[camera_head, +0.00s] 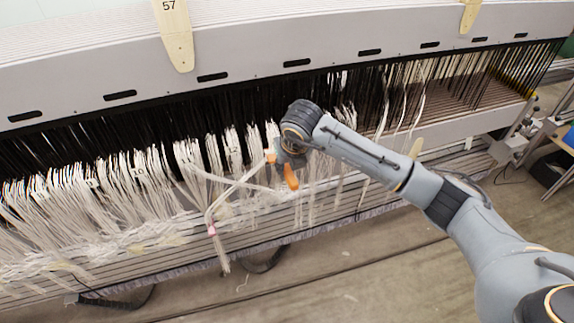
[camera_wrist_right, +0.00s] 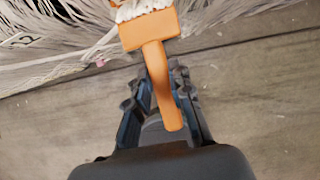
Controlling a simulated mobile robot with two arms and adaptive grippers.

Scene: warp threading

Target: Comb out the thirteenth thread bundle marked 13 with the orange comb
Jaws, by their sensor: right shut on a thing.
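The orange comb (camera_head: 291,177) is in my right gripper (camera_head: 286,158), in front of the hanging white thread bundles (camera_head: 233,152). In the right wrist view, the gripper (camera_wrist_right: 163,90) is shut around the comb's handle. The comb's wide orange head (camera_wrist_right: 149,30) points away toward the pale threads (camera_wrist_right: 215,14), with white material along its far edge. I cannot tell how deep the comb is in the threads. One bundle with a pink band (camera_head: 212,230) hangs over the lower front left of the comb. No number 13 is legible. My left gripper is not in view.
A long grey loom beam (camera_head: 240,62) with dark slots runs above the black heddles (camera_head: 120,132). A wooden tag marked 57 (camera_head: 175,35) hangs on it. Ribbed rails (camera_head: 330,200) lie below the threads. The floor (camera_head: 340,275) in front is mostly clear.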

